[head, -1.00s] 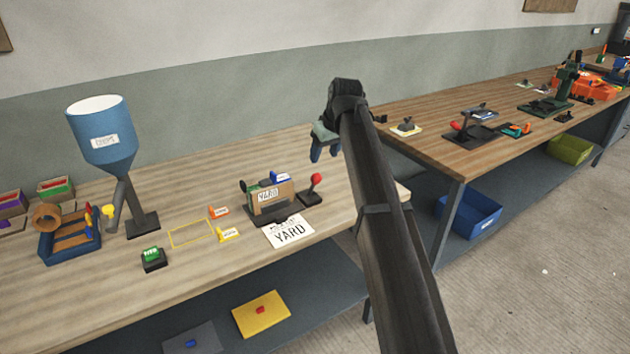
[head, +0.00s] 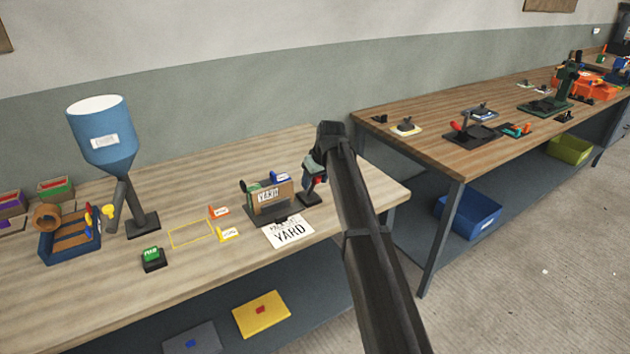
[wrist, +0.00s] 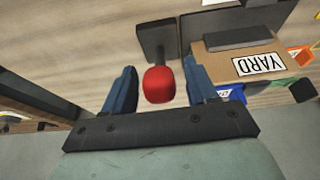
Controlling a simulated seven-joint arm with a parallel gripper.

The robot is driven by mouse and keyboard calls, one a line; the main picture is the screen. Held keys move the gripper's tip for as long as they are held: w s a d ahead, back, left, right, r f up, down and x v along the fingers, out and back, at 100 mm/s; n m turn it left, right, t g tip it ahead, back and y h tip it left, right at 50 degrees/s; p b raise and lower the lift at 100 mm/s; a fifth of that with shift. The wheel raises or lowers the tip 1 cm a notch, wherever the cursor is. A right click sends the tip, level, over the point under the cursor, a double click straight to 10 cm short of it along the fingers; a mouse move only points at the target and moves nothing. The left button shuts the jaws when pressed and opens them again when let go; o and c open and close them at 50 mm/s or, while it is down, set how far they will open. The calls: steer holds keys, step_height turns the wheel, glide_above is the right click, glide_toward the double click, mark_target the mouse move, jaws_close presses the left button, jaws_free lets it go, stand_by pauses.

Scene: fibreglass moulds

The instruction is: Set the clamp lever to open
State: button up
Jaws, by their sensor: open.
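The clamp lever has a red knob (wrist: 159,85) on a dark base (wrist: 157,40), seen in the wrist view. The knob lies between the two blue fingers of my open gripper (wrist: 160,88); I cannot tell whether either finger touches it. In the head view my gripper (head: 312,178) is over the lever at the right of the near bench and hides most of it. The lever's dark base (head: 311,199) shows below the fingers. Left of it stands a cardboard-coloured block labelled YARD (head: 270,195) in a dark fixture.
A white YARD card (head: 289,232) lies in front of the fixture. Orange (head: 218,211) and yellow (head: 228,234) tags and a green button box (head: 152,259) are further left. A blue hopper (head: 103,135) stands behind them. A second bench (head: 430,150) is to the right.

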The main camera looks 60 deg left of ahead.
steer(key=shift+a+f, duration=0.1)
steer(key=shift+f, duration=0.15)
steer(key=shift+c, duration=0.2)
jaws_close()
stand_by(0.3)
